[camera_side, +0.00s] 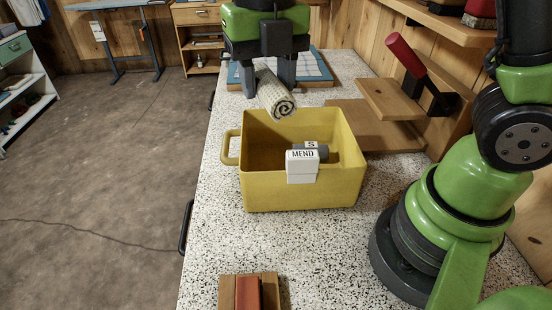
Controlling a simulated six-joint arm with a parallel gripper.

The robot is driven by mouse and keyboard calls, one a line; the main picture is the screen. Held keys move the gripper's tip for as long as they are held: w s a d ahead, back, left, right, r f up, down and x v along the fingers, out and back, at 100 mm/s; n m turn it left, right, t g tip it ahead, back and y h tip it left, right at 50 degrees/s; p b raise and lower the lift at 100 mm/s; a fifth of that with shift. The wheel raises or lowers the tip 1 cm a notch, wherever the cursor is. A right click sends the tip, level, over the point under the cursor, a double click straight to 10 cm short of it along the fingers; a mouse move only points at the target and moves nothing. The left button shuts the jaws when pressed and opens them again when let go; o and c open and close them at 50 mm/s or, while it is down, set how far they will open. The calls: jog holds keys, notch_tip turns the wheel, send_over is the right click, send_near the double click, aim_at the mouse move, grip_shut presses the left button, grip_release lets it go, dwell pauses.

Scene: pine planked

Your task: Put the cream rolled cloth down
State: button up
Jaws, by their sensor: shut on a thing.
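The cream rolled cloth (275,97), with a dark spiral at its end, is held between the fingers of my gripper (267,86). It hangs tilted, its spiral end toward the camera, and appears above or just behind the far left rim of the yellow bin (265,187). The exact height and depth are hard to tell. The bin has a side handle and a white label reading MEND (302,165). A dark grey roll (325,152) with a small white tag marked S lies inside it, partly hidden by the label.
A blue gridded mat (317,68) lies behind my gripper. A wooden board and stand with a red roller (405,55) are at right. A wooden block with a red-brown piece (248,292) sits at the front. Speckled counter is clear in front of the bin.

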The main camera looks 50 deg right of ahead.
jog(key=n, duration=0.2)
send_over(283, 238)
jog(key=shift+w+f, duration=0.1)
jog(key=shift+f, duration=0.05)
jog(key=shift+m, duration=0.3)
notch_tip(283, 238, down, 4)
jog(key=shift+f, duration=0.15)
jog(key=shift+c, duration=0.4)
notch_tip(283, 238, down, 19)
jog(key=shift+r, duration=0.1)
jog(key=shift+c, duration=0.4)
jog(key=o, duration=1.1)
jog(key=shift+o, duration=0.2)
